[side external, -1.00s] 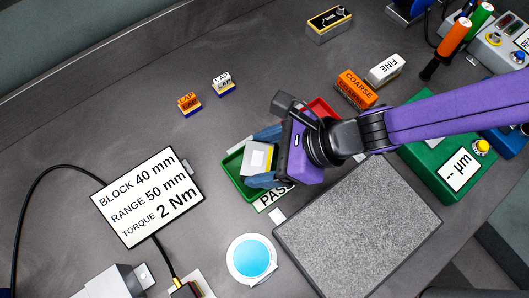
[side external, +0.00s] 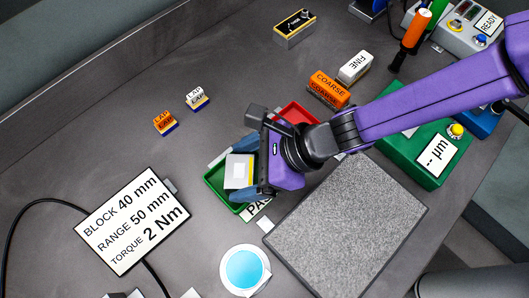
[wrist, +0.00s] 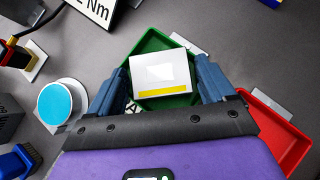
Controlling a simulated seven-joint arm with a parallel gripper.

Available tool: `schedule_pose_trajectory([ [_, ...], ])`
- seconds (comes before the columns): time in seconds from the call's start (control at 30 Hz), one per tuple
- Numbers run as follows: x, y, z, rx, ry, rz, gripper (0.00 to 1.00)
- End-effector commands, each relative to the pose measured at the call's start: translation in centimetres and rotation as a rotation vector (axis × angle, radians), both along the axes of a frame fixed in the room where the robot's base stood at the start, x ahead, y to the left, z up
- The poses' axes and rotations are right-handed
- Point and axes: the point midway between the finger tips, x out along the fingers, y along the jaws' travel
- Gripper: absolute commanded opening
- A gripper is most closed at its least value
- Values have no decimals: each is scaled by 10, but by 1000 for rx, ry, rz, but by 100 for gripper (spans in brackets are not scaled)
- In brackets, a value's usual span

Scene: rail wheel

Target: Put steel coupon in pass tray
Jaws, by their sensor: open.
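A pale block with a yellow stripe (side external: 240,166), which looks like the steel coupon, sits in the green pass tray (side external: 213,184). In the wrist view the coupon (wrist: 160,70) lies inside the tray (wrist: 150,44), turned relative to its walls. My gripper (side external: 233,174) is open over the tray, with one blue finger on each side of the coupon. In the wrist view, gaps show between the coupon and both fingers (wrist: 161,78). The lower part of the tray and part of the PASS label (side external: 257,208) are hidden by the gripper.
A red tray (wrist: 280,133) stands right beside the green one. A grey granite plate (side external: 350,225), a round blue-topped disc (side external: 244,268) and a text card (side external: 132,222) are near. COARSE (side external: 328,90) and FINE (side external: 354,68) blocks lie behind. Bench at the upper left is mostly clear.

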Motion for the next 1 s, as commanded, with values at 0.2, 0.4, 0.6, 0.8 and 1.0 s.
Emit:
schedule_pose_trajectory([
  [0.2, 0, -5, 9, 2, -1, -1, 83],
  [0.4, 1, -26, 30, 3, -2, -1, 83],
  [0.6, 1, -49, 54, 4, -3, -1, 83],
  [0.8, 1, -69, 74, 4, -1, -1, 83],
  [1.0, 0, -81, 85, 1, -1, 0, 83],
])
